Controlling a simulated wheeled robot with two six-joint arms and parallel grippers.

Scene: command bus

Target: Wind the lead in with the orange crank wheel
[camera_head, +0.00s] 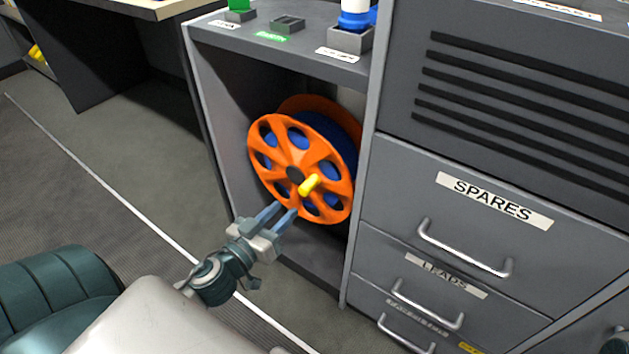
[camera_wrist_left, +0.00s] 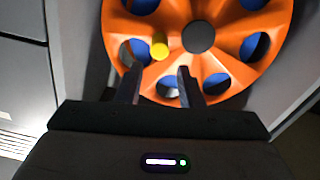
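The orange crank wheel (camera_head: 273,155) is the front side of a reel inside an open grey cubby. The blue lead (camera_head: 345,135) shows between its two orange discs and through the wheel's holes. A yellow crank handle (camera_head: 309,185) sticks out from the wheel, low and right of the dark hub. My left gripper (camera_head: 279,213) is open and empty, just below and left of the handle. In the left wrist view the handle (camera_wrist_left: 160,46) is above the gap between the open fingers (camera_wrist_left: 160,85), not between them. My right gripper is not in view.
Grey drawers labelled SPARES (camera_head: 495,200) and LEADS (camera_head: 446,275) stand right of the cubby, with protruding bar handles (camera_head: 464,250). The cubby's side walls flank the wheel. Small holders (camera_head: 288,24) sit on the shelf above. Open floor (camera_head: 140,150) lies to the left.

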